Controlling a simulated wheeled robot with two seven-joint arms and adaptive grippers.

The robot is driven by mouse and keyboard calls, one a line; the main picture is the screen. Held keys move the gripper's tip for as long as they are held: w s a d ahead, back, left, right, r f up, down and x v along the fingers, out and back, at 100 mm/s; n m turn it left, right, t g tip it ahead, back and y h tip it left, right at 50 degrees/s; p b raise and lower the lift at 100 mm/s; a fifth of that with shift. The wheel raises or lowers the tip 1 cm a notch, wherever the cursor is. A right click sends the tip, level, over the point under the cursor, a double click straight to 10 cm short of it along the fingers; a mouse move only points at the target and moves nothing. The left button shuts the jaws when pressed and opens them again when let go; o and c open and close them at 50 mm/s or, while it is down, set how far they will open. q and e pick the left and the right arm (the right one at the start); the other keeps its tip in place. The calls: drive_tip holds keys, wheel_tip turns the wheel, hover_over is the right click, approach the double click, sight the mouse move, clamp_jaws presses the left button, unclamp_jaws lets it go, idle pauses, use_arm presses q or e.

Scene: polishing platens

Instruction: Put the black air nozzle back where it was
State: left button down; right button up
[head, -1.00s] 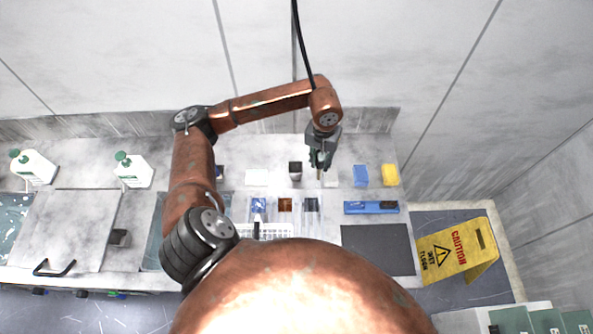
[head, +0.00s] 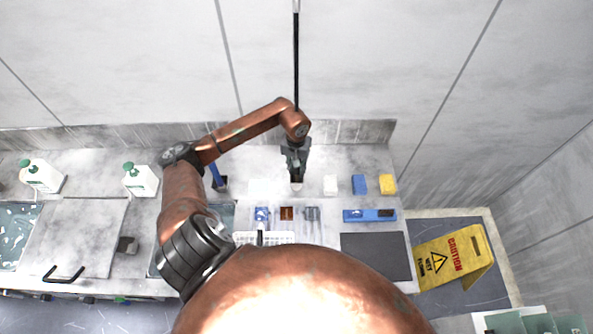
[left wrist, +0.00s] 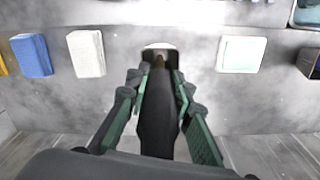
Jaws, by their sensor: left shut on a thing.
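The black air nozzle (left wrist: 158,120) is between the green-padded fingers of my left gripper (left wrist: 160,90) in the left wrist view, pointing away toward the counter. In the head view my left gripper (head: 297,165) points down over the back of the counter and largely hides the nozzle. A small dark holder (left wrist: 160,50) with a pale rim stands at the nozzle's tip; I cannot tell whether the tip is inside it. A black hose (head: 296,60) hangs from above to the wrist. My right gripper is not in view.
A white block (head: 330,184), a blue block (head: 359,184) and a yellow block (head: 387,184) stand right of the gripper. A dark cup (head: 221,184) holding a blue item is at left. A blue tray (head: 370,215) and dark mat (head: 375,256) lie nearer.

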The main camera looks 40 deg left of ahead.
use_arm(q)
drive_tip(key=shift+s+f, duration=0.15)
drive_tip(key=shift+f, duration=0.9)
drive_tip(key=c, duration=2.1)
unclamp_jaws()
drive_tip(key=o, duration=0.4)
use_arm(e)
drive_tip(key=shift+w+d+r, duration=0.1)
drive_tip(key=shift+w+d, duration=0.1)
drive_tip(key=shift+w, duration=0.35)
